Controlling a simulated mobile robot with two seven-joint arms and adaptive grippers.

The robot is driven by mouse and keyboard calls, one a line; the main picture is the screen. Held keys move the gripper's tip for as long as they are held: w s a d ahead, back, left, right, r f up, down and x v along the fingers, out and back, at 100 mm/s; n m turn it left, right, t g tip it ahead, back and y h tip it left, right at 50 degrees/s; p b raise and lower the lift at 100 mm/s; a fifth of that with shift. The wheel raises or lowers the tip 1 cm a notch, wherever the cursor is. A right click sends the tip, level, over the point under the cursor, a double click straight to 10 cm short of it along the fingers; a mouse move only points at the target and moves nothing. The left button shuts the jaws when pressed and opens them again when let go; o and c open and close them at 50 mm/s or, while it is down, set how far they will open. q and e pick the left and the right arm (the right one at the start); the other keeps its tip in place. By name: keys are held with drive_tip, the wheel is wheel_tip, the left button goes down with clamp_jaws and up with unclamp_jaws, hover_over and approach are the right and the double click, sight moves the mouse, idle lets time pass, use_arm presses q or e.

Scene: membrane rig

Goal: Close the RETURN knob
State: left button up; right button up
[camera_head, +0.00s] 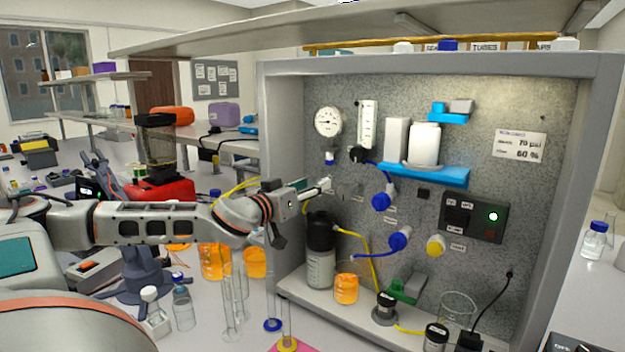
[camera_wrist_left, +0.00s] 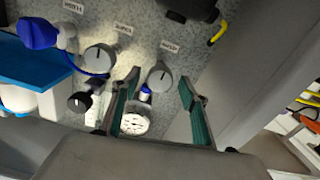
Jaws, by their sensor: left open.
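My left gripper (camera_head: 322,188) is open in front of the rig panel, below the round gauge. In the left wrist view the left gripper (camera_wrist_left: 159,78) shows its two green-padded fingers spread. A round grey knob (camera_wrist_left: 160,75) with a dark pointer line appears between the fingertips; whether they touch it cannot be told. A second grey knob (camera_wrist_left: 99,58) sits left of it, outside the fingers. A blue knob (camera_wrist_left: 38,32) is farther left; the head view also shows it (camera_head: 381,201). The knob labels are too small to read, so which is RETURN cannot be told. My right gripper is not in view.
Another blue knob (camera_head: 400,238) and a yellow knob (camera_head: 436,244) sit lower on the panel. A blue shelf (camera_head: 430,174) juts out above. A dark-capped bottle (camera_head: 320,268) stands below my left gripper. The grey cabinet side wall (camera_head: 283,170) is close to my left arm.

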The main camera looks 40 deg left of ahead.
use_arm(q)
drive_tip(key=shift+w, duration=0.4)
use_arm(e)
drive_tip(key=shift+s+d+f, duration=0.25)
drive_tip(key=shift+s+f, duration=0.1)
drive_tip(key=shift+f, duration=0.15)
use_arm(q)
drive_tip(key=c, duration=1.1)
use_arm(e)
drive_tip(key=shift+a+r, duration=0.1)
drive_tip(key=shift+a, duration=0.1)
